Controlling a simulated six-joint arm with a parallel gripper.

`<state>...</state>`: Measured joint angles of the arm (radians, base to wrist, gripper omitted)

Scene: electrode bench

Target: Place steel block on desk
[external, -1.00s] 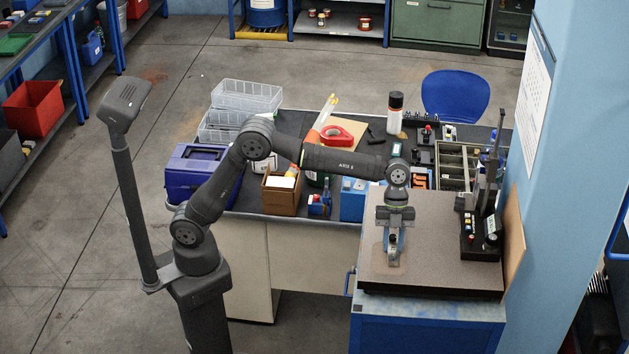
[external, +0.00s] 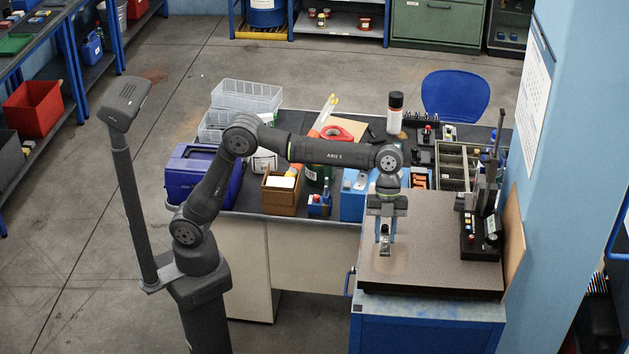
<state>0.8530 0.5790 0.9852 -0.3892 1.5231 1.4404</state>
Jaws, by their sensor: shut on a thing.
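My gripper (external: 385,238) is over the left part of the speckled brown plate on the blue cabinet, pointing down. It is shut on a small grey metallic piece, the steel block (external: 385,247), which shows between and below the fingertips. The block appears to be above the plate; the exact gap is hard to tell. The desk (external: 300,222), with a dark top, stands behind and to the left of the plate and is crowded with objects.
The plate (external: 440,270) has free room around the gripper. A black instrument stand (external: 481,235) stands on its right.

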